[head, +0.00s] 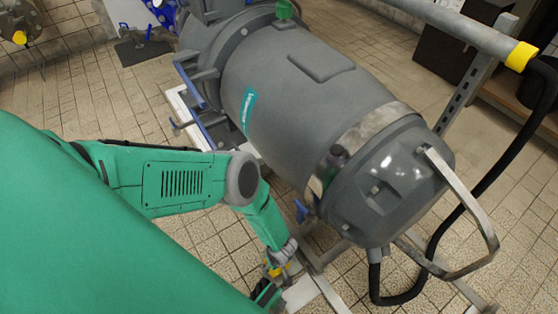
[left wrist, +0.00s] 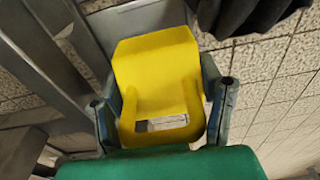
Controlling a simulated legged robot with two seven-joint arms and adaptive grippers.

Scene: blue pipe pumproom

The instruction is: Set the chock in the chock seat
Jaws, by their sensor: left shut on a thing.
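The yellow chock (left wrist: 158,65) fills the middle of the left wrist view. It is a wedge-like block with a slot low in it. My left gripper (left wrist: 163,97) is shut on it, with one dark finger on each side. In the head view the left gripper (head: 275,276) is low, below the motor's near end, and only a little yellow of the chock (head: 278,268) shows. A pale plate (head: 302,293) lies beside the gripper on the frame. I cannot tell whether it is the chock seat, or whether the chock touches it. My right gripper is not in view.
A large grey motor (head: 305,85) stands on a metal base frame just beyond my left arm. A bent metal bar (head: 470,215) and a black hose (head: 430,245) are at its right end. Tiled floor (head: 85,95) is open at the upper left.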

